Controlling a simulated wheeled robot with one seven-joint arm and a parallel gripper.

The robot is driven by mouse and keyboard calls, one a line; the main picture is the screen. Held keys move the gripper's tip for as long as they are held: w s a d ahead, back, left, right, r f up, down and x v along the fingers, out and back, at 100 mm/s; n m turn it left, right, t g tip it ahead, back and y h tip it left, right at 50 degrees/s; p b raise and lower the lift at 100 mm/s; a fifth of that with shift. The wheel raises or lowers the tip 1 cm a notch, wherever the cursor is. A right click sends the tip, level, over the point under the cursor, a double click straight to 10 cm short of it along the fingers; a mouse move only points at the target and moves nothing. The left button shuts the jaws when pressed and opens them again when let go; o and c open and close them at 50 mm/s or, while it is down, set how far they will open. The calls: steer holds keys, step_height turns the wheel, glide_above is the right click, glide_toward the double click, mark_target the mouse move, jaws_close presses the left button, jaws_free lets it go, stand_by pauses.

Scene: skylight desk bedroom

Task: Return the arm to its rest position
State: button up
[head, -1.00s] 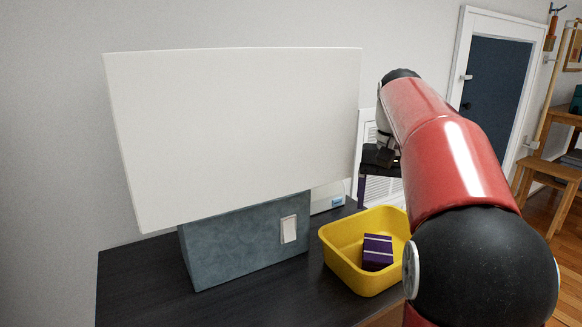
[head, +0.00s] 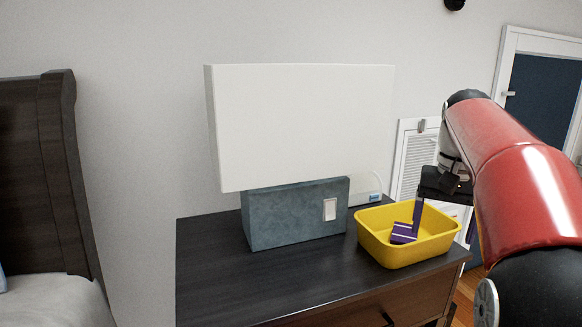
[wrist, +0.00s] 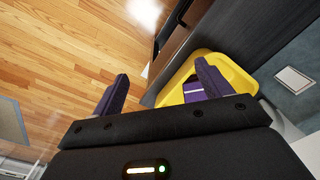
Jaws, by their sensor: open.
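My arm is red with black joints and reaches in from the right side of the head view. My gripper (head: 430,205) hangs at its end, beside the right part of the yellow bin; one purple finger overlaps the bin in the picture. In the wrist view my gripper (wrist: 162,75) has its two purple fingers wide apart with nothing between them. The yellow bin (head: 408,254) stands on the dark nightstand. A purple box with pale stripes (head: 402,233) lies inside it, and also shows beyond the right finger in the wrist view (wrist: 193,90).
A lamp with a wide white shade (head: 305,125) and a blue-grey base (head: 290,222) stands left of the bin on the nightstand (head: 260,280). A dark bed headboard (head: 35,170) is at far left. A white louvred panel (head: 415,160) is behind my gripper. Wooden floor (wrist: 60,60) is clear.

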steer(key=s+a+f+n+t, duration=0.2)
steer(key=s+a+f, duration=0.4)
steer(key=s, duration=0.3)
steer(key=s+a+f+n+t, duration=0.3)
steer(key=s+a+f, duration=0.3)
steer(key=s+f, duration=0.2)
steer(key=shift+s+a+f, duration=0.15)
steer(key=shift+s+a, duration=0.25)
steer(key=shift+s, duration=0.55)
